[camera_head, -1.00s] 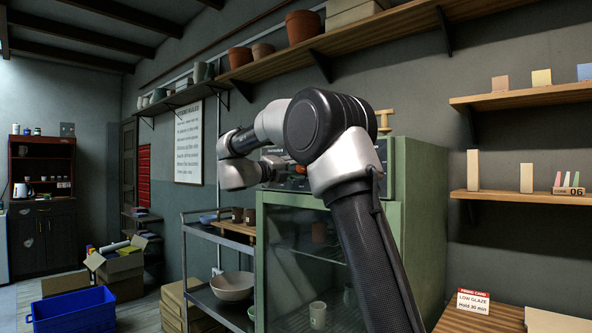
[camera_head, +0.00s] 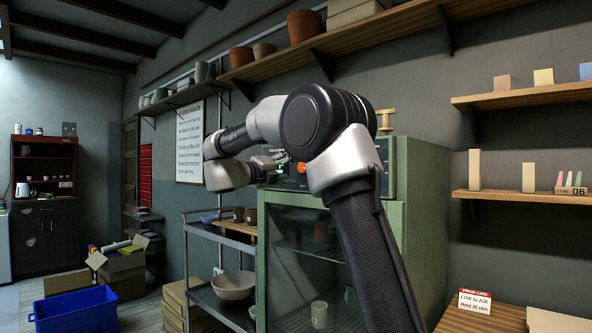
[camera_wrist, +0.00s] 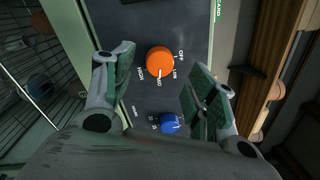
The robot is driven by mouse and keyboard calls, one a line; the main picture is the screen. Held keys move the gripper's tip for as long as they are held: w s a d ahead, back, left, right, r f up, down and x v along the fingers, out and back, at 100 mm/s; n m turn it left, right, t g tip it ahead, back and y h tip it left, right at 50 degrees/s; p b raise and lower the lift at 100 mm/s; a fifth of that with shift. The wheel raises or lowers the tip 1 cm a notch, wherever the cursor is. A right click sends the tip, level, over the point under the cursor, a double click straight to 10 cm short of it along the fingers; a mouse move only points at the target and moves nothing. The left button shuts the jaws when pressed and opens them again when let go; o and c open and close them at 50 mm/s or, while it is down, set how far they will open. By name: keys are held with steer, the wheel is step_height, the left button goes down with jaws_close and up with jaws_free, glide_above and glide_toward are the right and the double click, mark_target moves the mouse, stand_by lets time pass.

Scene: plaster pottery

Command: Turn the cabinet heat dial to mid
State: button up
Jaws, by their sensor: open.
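The orange heat dial (camera_wrist: 160,62) sits on the dark control panel (camera_wrist: 150,25) in the wrist view, with OFF, LOW, MID and HIGH printed around it. Its white mark appears to point at MID. My gripper (camera_wrist: 163,78) is open, with one green-padded finger on each side of the dial and clear space between them and it. In the head view the dial (camera_head: 301,168) shows beside my gripper (camera_head: 280,166), at the top of the green cabinet (camera_head: 425,200). My arm hides part of the panel.
A blue knob (camera_wrist: 169,123) sits below the orange dial, near the right finger. A glass door (camera_head: 300,270) fills the cabinet front. A metal cart (camera_head: 205,295) with a bowl (camera_head: 233,286) stands to its left. A wooden shelf (camera_head: 520,196) is on the right.

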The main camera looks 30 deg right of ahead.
steer(key=v, duration=0.8)
steer(key=shift+w, duration=0.1)
